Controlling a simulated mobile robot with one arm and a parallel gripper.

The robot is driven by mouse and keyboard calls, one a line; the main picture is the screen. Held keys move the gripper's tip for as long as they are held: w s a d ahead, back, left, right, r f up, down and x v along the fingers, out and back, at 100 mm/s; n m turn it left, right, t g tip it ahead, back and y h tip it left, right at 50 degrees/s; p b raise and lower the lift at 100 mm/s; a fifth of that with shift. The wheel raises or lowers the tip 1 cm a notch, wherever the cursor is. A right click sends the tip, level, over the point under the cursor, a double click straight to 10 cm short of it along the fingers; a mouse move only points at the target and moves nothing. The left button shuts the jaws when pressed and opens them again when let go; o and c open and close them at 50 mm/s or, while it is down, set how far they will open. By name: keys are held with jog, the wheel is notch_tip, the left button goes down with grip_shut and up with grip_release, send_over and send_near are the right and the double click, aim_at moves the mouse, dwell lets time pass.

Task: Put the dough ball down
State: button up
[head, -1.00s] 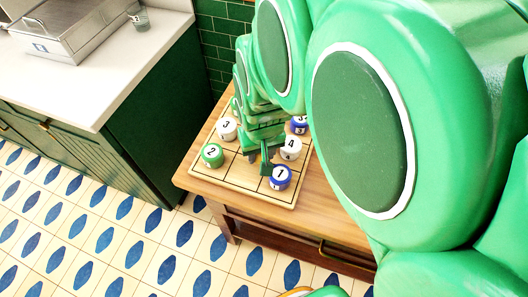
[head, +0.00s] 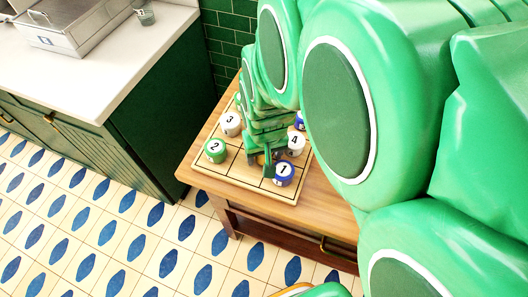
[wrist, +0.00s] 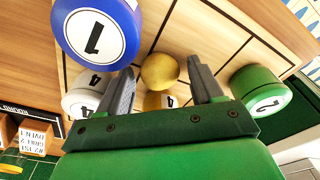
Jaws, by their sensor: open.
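The dough ball (wrist: 160,71) is a round golden-tan ball. In the wrist view it lies between the tips of my gripper (wrist: 161,78), with a visible gap to each finger. It appears to rest on the light wooden gridded board (wrist: 205,28); exact contact underneath is hidden. My gripper is open, its fingers pointing down at the board. In the head view my gripper (head: 267,168) is low over the board (head: 237,184), between the numbered pieces, and the ball is hidden by the arm.
Numbered pieces stand close around: blue 1 (head: 283,174), green 2 (head: 215,150), white 3 (head: 230,123), white 4 (head: 295,144). A yellow piece (wrist: 153,101) shows behind the ball. The board lies on a wooden table (head: 310,205). A counter (head: 105,65) with a metal case (head: 65,25) is at left.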

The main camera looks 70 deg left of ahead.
jog(key=shift+r, duration=0.15)
notch_tip(320, 180, up, 12)
jog(key=d, duration=0.1)
jog(key=shift+s+d, duration=0.15)
dwell(0.3)
